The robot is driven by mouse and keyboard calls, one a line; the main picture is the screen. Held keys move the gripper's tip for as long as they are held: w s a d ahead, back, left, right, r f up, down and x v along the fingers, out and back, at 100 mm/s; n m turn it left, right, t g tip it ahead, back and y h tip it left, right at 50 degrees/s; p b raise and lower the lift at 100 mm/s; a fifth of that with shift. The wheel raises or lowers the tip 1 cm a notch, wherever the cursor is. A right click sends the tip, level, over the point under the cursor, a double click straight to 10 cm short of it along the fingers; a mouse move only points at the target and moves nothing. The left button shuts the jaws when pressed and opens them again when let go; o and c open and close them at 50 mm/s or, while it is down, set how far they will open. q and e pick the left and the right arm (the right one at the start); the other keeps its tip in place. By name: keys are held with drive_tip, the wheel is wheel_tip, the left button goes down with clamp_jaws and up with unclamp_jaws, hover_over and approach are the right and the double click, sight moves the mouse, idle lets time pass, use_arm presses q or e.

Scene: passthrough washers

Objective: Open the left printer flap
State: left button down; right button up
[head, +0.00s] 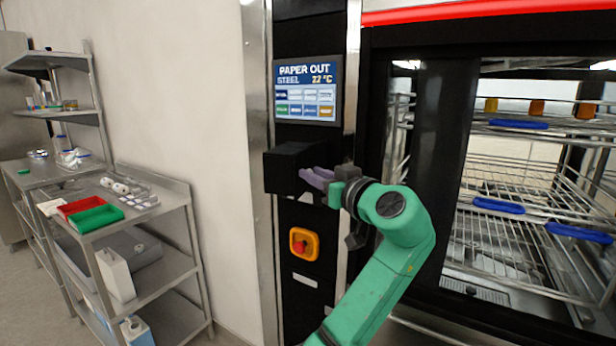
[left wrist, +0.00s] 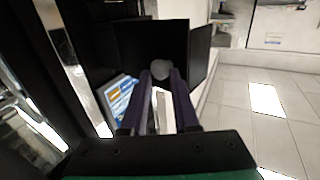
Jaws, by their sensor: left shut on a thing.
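The printer is a black box (head: 290,168) that stands out from the dark column below the display in the head view. My left gripper (head: 310,178) reaches it from the right, its purple fingers at the box's right side. In the left wrist view, the fingers (left wrist: 161,78) are shut about a round grey knob (left wrist: 160,68) in front of black panels. One black panel (left wrist: 201,52) stands at an angle on the right, and I take it for part of the printer flap. The fingers and the angle hide how far the flap stands open. My right gripper is not in view.
The display (head: 306,91) reads "PAPER OUT". A red button on an orange plate (head: 303,244) sits below the printer. A washer chamber with wire racks (head: 510,180) stands right. A steel cart with red (head: 80,206) and green trays (head: 97,218) stands left.

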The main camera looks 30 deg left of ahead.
use_arm(q)
drive_tip(key=shift+w+d+r, duration=0.1)
drive_tip(key=shift+w+r, duration=0.1)
drive_tip(key=c, duration=0.7)
unclamp_jaws()
drive_tip(key=shift+w+f, duration=0.1)
drive_tip(key=shift+w, duration=0.05)
drive_tip(key=shift+o, duration=0.3)
drive_tip(key=shift+w+a+f, duration=0.2)
drive_tip(key=shift+w+f, duration=0.05)
drive_tip(key=shift+w, duration=0.15)
drive_tip(key=shift+s, duration=0.15)
drive_tip(key=shift+d+f, duration=0.1)
